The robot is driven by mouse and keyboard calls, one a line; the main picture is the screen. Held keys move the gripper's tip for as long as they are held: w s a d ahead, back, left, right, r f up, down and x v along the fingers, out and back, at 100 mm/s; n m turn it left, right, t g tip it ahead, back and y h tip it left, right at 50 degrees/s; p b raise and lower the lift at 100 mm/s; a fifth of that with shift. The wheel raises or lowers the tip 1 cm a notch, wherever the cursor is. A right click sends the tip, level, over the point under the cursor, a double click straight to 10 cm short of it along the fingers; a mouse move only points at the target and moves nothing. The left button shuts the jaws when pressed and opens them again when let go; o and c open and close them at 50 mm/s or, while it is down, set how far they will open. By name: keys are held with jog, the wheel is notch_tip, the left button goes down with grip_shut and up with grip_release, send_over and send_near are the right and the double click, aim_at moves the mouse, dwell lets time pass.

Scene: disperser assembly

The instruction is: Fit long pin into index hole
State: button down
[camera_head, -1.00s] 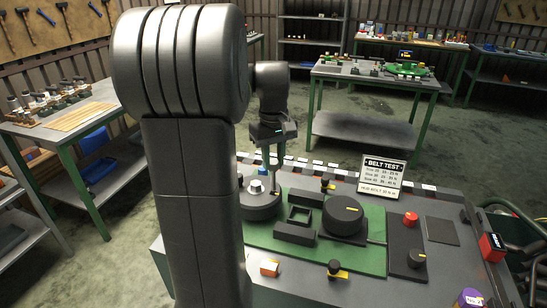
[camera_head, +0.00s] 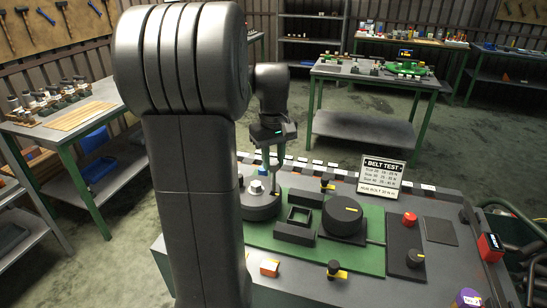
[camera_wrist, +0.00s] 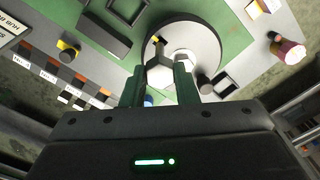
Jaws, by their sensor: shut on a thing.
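My gripper (camera_wrist: 163,88) points down over a grey round disc (camera_wrist: 205,38), with its two fingers close together. A small blue piece (camera_wrist: 148,100) shows between the fingers; it looks like part of the long pin, and the rest is hidden. A small yellow mark (camera_wrist: 156,39) is on the disc side. In the head view the gripper (camera_head: 268,165) is just above the disc (camera_head: 261,208). The index hole is not clearly visible, and I cannot tell whether the pin touches the disc.
A green mat (camera_head: 365,258) carries a black square frame (camera_head: 299,214) and a dark round drum (camera_head: 343,214) right of the disc. Black knobs, a red button (camera_head: 409,218) and a belt test sign (camera_head: 382,176) stand around. A work table (camera_head: 335,128) stands behind.

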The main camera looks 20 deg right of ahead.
aim_at(273, 190)
jog(key=shift+f+b, duration=2.5)
jog(key=shift+f, duration=1.65)
jog(key=c, duration=1.1)
grip_release()
jog(key=shift+o, duration=0.2)
notch_tip(273, 190, up, 14)
jog(key=shift+f, duration=0.1)
notch_tip(273, 190, down, 14)
jog(key=shift+r, duration=0.35)
